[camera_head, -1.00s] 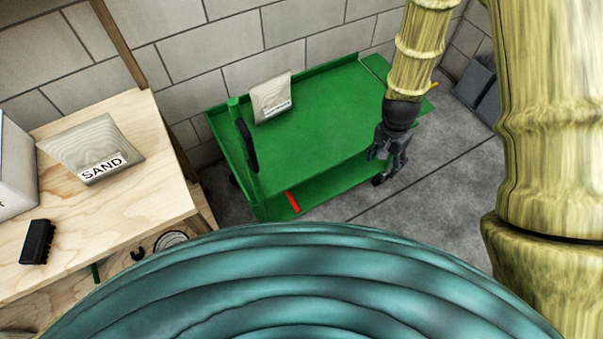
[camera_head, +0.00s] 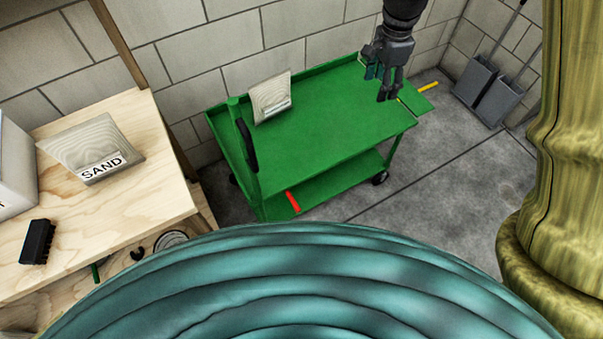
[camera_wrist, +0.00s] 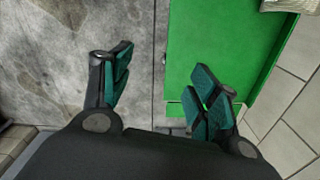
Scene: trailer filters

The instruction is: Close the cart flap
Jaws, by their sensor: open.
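The green cart (camera_head: 320,135) stands against the block wall in the head view. Its flap (camera_head: 417,99) is a small green panel at the right end, sticking outward, with a yellow bar (camera_head: 428,87) beside it. My gripper (camera_head: 379,84) is open and empty, pointing down near the cart's right end, just left of the flap in the picture. In the wrist view the open fingers (camera_wrist: 164,78) straddle the edge of the green cart top (camera_wrist: 217,45), with the right finger over the green and the left over the floor. The right finger partly hides the flap area.
A bag (camera_head: 270,98) lies on the cart top, and a red bar (camera_head: 293,201) shows at its lower shelf. A wooden bench (camera_head: 160,185) with a sand bag (camera_head: 95,150) stands left. Grey dustpans (camera_head: 485,90) stand right. The floor before the cart is clear.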

